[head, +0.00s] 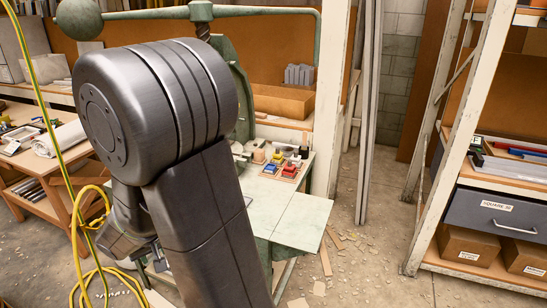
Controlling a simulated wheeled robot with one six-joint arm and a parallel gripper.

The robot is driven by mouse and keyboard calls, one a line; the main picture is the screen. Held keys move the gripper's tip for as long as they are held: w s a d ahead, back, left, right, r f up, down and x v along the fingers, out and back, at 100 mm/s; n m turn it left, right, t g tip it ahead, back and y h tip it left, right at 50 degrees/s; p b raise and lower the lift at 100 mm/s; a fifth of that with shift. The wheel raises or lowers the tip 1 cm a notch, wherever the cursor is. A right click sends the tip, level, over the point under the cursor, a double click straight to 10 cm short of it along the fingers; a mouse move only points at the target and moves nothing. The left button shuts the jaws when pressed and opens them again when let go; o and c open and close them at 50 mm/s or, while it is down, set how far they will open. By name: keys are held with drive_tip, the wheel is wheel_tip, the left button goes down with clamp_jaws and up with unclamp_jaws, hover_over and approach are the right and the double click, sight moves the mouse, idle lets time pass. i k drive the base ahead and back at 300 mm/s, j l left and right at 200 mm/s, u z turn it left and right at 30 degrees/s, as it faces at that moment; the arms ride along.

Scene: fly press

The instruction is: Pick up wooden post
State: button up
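My own dark arm fills the left middle of the head view and covers much of the green fly press (240,90) and its bench. Part of what looks like my gripper (157,256) shows low behind the arm; its fingers are not clear. Small round wooden pieces (258,156) stand on the pale green bench top (300,220), right of the arm. A slim upright wooden-coloured piece (304,140) stands at the bench's back right. I cannot tell for sure which piece is the wooden post. My gripper appears well apart from these pieces.
A wooden tray (289,171) with coloured blocks sits on the bench. Tall pale lengths (369,110) lean behind it. A shelf rack (440,150) stands right; a wooden table (40,185) stands left. Yellow hose (78,180) hangs at left. Wood scraps litter the floor (370,250).

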sight(259, 154)
drive_tip(key=i+l+z, duration=0.45)
drive_tip(key=l, duration=0.25)
drive_tip(key=i+l+z, duration=0.5)
drive_tip(key=i+u, duration=0.3)
drive_tip(key=i, duration=0.2)
drive_tip(key=i+l+u, duration=0.1)
drive_tip(key=i+u, duration=0.25)
drive_tip(key=i, duration=0.15)
drive_tip(key=i+l+u, duration=0.3)
drive_tip(key=i, duration=0.15)
drive_tip(key=i+j+u, duration=0.1)
drive_tip(key=i+u, duration=0.4)
drive_tip(key=i+l+u, duration=0.1)
drive_tip(key=i+u, duration=0.4)
